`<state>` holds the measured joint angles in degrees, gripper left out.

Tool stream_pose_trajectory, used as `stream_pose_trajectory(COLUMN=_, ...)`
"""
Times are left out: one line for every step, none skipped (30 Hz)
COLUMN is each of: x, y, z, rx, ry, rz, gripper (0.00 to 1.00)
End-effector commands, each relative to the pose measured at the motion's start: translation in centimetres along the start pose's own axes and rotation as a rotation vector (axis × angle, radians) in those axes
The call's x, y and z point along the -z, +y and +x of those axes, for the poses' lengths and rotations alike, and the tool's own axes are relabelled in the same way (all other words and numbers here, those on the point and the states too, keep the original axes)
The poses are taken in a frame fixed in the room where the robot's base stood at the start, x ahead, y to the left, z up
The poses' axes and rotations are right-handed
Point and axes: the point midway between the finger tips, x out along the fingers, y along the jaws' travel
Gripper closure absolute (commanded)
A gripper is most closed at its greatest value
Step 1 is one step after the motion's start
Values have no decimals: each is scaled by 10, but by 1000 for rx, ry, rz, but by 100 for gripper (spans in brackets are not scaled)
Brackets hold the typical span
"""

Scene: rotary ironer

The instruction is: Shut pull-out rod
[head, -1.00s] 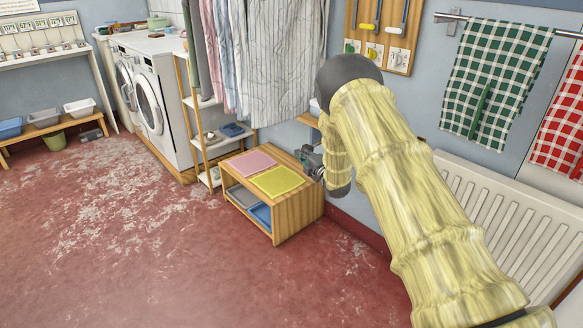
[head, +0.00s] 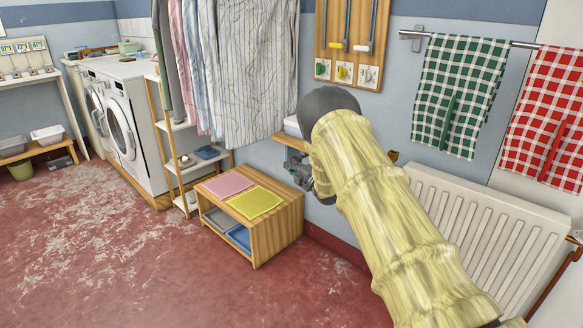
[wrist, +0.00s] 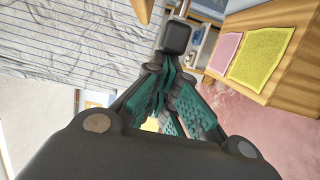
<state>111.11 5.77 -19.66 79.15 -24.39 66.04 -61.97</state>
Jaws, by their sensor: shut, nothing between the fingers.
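My gripper (head: 299,168) shows small beside the wall, right of the low wooden bench, partly hidden by my arm. In the wrist view its teal-padded fingers (wrist: 165,72) are drawn together with nothing held. A dark rounded block (wrist: 176,38) sits just beyond the fingertips; I cannot tell whether it touches them or whether it is the end of the pull-out rod. No pull-out rod can be made out for certain. A metal rail (head: 474,39) on the right wall carries the checked towels.
Striped clothes (head: 250,65) hang left of my arm. The low bench (head: 277,224) bears a pink mat (head: 224,184) and a yellow mat (head: 255,198). A wooden wall shelf (head: 284,138) is close above my gripper. A radiator (head: 487,235) stands right. Open red floor (head: 130,270) lies at left.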

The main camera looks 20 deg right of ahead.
Motion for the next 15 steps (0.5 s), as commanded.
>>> stream_pose_trajectory(x=-2, y=3, z=0, rx=-3, ry=-5, rz=-2, gripper=100)
stream_pose_trajectory(x=1, y=3, z=0, rx=-3, ry=-5, rz=-1, gripper=100)
stream_pose_trajectory(x=5, y=3, z=0, rx=-2, ry=-3, rz=-1, gripper=100)
stream_pose_trajectory(x=10, y=3, z=0, rx=-2, ry=-1, rz=-1, gripper=100)
stream_pose_trajectory(x=15, y=3, z=0, rx=-1, ry=1, rz=-1, gripper=100)
stream_pose_trajectory(x=23, y=3, z=0, rx=-1, ry=4, rz=-1, gripper=100)
stream_pose_trajectory(x=30, y=3, z=0, rx=-1, ry=5, rz=-1, gripper=100)
stream_pose_trajectory(x=36, y=2, z=1, rx=-1, ry=8, rz=-1, gripper=100)
stream_pose_trajectory(x=46, y=2, z=1, rx=0, ry=11, rz=-2, gripper=100)
stream_pose_trajectory(x=50, y=2, z=-1, rx=1, ry=11, rz=-2, gripper=100)
stream_pose_trajectory(x=46, y=1, z=-9, rx=2, ry=8, rz=-2, gripper=100)
stream_pose_trajectory(x=46, y=1, z=-18, rx=2, ry=8, rz=-1, gripper=100)
stream_pose_trajectory(x=46, y=0, z=-24, rx=3, ry=8, rz=-1, gripper=100)
stream_pose_trajectory(x=45, y=1, z=-29, rx=2, ry=7, rz=0, gripper=100)
stream_pose_trajectory(x=44, y=1, z=-38, rx=2, ry=7, rz=0, gripper=100)
